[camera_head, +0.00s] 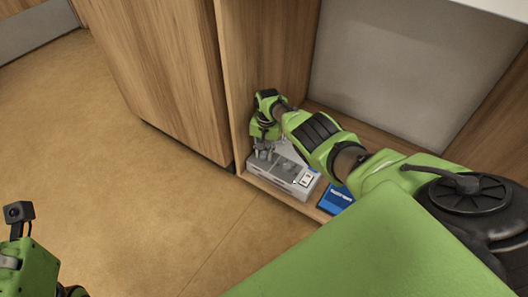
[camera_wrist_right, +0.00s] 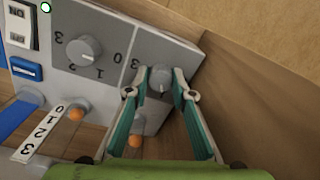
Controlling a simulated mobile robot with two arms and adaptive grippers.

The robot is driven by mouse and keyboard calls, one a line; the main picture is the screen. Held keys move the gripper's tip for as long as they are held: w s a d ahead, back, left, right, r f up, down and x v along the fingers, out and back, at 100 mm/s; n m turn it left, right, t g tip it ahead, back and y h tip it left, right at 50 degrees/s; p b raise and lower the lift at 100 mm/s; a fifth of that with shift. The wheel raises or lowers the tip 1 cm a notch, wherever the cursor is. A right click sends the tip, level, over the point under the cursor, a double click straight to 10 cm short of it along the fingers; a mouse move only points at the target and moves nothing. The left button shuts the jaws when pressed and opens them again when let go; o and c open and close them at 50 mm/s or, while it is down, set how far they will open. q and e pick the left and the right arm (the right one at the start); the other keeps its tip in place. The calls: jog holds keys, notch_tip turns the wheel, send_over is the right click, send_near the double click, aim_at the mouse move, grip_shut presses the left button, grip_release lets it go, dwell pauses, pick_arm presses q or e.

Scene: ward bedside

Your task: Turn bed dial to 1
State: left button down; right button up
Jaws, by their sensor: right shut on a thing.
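A grey control box (camera_head: 283,175) stands on the low shelf at the foot of the wooden cabinet. In the wrist view its grey panel (camera_wrist_right: 105,22) carries two round dials. My right gripper (camera_head: 264,150) reaches down onto the box, and its fingers (camera_wrist_right: 158,92) are closed on the sides of the right dial (camera_wrist_right: 160,78). A 3 shows beside this dial; its other numbers are hidden, and I cannot tell its setting. The other dial (camera_wrist_right: 84,50) is free, with 3, 2, 1 and 0 around it. Only part of my left arm shows, without its fingertips.
Cabinet walls stand close; the floor (camera_head: 120,190) is clear.

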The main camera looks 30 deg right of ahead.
aim_at(265, 154)
jog(key=shift+w+d, duration=0.1)
jog(key=o, duration=1)
jog(key=shift+o, duration=0.7)
notch_tip(265, 154, up, 12)
jog(key=shift+s+d, duration=0.15)
jog(key=shift+s, duration=0.1)
